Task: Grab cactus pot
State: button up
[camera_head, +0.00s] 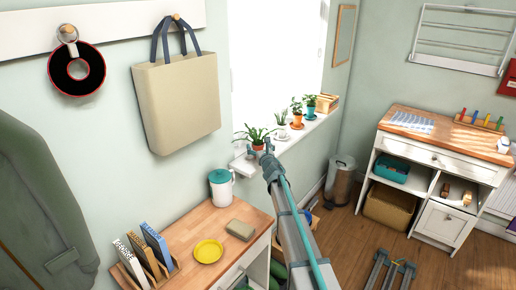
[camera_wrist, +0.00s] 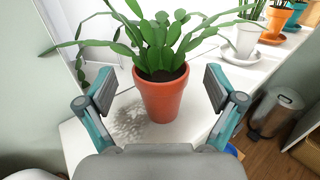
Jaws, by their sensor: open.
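The cactus pot (camera_wrist: 162,98) is a terracotta pot with a green, flat-stemmed cactus (camera_wrist: 160,42) in it. It stands upright on the white windowsill (camera_wrist: 88,150). In the head view the cactus (camera_head: 256,134) is at the near end of the sill, partly behind my gripper (camera_head: 267,150). In the wrist view my gripper (camera_wrist: 162,90) is open, with one finger on each side of the pot. Gaps show between both fingers and the pot, so it is not held. The pot's lower edge is visible just above the gripper's palm.
Several other potted plants stand farther along the sill, including a white pot (camera_wrist: 243,40) and an orange pot (camera_wrist: 275,22). A metal bin (camera_wrist: 276,112) stands on the floor at right.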

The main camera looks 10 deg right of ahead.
jog(key=w, duration=0.2)
jog(key=shift+w+a, duration=0.1)
jog(key=shift+w, duration=0.25)
jog(key=shift+c, duration=0.4)
jog(key=c, duration=1.5)
jog(key=shift+o, duration=0.2)
jog(key=shift+r, duration=0.1)
